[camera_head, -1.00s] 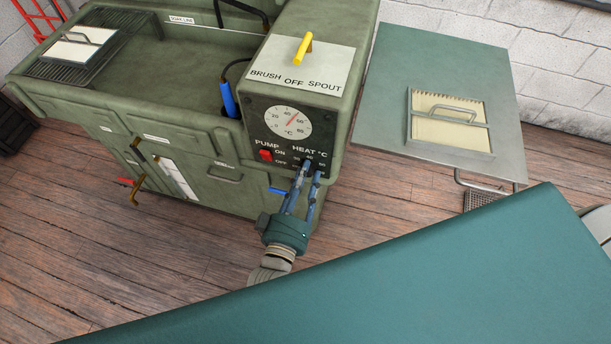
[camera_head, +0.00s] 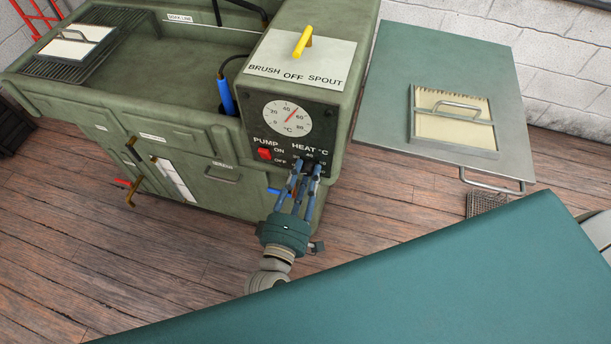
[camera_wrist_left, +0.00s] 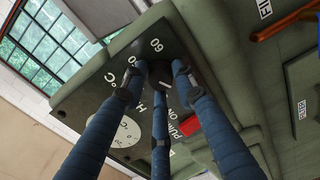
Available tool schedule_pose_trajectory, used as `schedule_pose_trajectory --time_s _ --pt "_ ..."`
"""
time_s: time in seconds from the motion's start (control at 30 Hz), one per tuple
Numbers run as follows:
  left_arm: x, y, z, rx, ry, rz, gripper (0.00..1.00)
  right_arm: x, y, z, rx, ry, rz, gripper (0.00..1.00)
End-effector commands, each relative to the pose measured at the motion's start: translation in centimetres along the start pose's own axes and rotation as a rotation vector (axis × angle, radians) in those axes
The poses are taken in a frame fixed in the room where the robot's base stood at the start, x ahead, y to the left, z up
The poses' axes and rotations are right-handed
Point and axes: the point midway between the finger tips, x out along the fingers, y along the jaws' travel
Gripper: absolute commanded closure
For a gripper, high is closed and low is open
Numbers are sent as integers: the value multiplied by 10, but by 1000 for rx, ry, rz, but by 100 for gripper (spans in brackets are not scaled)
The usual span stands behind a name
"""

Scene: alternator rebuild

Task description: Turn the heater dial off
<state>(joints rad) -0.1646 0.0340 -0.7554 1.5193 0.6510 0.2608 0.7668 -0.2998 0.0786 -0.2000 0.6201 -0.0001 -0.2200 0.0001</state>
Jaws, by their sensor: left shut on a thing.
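The heater dial (camera_head: 309,166) is a dark knob below the HEAT °C lettering on the black front panel (camera_head: 323,128) of the green washing cabinet. My left gripper (camera_head: 306,172) reaches it from below, its blue fingers closed around it. The left wrist view shows the dark dial (camera_wrist_left: 165,76) between the fingertips, with a pale mark on its face. Fingers hide much of the dial and some of its numbers, so I cannot tell its setting. My right gripper is not in view.
A red pump switch (camera_head: 265,154) sits just left of the dial, below a round temperature gauge (camera_head: 287,117). A yellow lever (camera_head: 302,42) is on top. A grey-green table (camera_head: 385,90) stands to the right. A teal surface (camera_head: 380,290) fills the foreground.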

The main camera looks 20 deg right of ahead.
Motion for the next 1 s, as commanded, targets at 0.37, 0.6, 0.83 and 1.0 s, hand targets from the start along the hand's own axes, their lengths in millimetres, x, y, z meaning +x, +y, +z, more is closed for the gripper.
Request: schedule_pose_trajectory --time_s 0.37,0.6,0.83,1.0 --pt "0 -1 0 -93 -1 -3 98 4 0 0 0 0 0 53" --pt "0 -1 0 -98 -1 -3 98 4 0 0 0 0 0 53" --pt "0 -1 0 -98 0 -3 58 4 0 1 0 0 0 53" --pt "0 -1 0 -96 0 -2 53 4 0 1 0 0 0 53"
